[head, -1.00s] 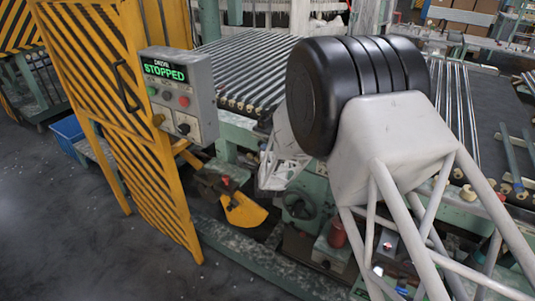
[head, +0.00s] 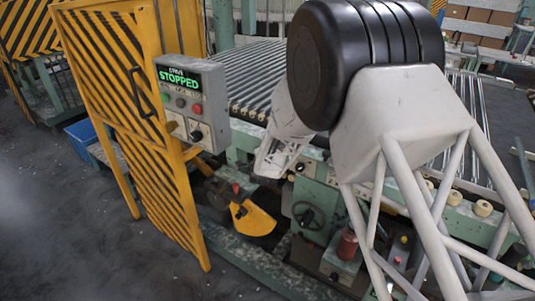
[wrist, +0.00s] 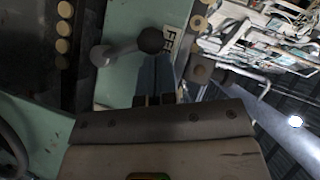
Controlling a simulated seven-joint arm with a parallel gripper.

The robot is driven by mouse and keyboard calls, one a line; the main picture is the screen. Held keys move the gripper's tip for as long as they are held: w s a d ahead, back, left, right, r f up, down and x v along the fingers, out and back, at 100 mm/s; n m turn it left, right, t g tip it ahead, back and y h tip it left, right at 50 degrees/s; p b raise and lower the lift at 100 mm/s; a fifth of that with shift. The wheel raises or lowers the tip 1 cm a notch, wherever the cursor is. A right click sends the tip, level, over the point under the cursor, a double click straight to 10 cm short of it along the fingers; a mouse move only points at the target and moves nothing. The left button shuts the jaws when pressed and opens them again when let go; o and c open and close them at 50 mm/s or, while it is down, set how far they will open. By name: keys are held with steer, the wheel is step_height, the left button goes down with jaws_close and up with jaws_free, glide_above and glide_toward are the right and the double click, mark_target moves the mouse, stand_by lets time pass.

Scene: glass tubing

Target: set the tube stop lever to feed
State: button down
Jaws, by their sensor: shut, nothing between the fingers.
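The tube stop lever shows in the wrist view as a pale grey arm (wrist: 120,48) with a round dark knob (wrist: 151,40), on a pale green plate (wrist: 118,86). The knob lies beside a label (wrist: 169,42) whose visible letters read "FE"; the rest is cut off by other parts. My gripper (wrist: 155,58) is shut and empty, its dark fingertips right at the knob's near side. I cannot tell whether they touch it. In the head view my arm blocks much of the machine, and I cannot make out the lever there.
A grey control box (head: 192,103) with a green "STOPPED" display hangs on a yellow striped guard gate (head: 140,130). Grey rollers (head: 255,75) lie behind my arm.

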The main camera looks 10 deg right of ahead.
steer(key=shift+w+a, duration=0.15)
steer(key=shift+a, duration=0.1)
stand_by(0.4)
steer(key=shift+d+r, duration=0.1)
steer(key=d+r+v, duration=0.1)
steer(key=d+v, duration=0.1)
steer(key=v, duration=1)
steer(key=shift+s+r, duration=0.4)
steer(key=shift+d, duration=0.15)
stand_by(0.3)
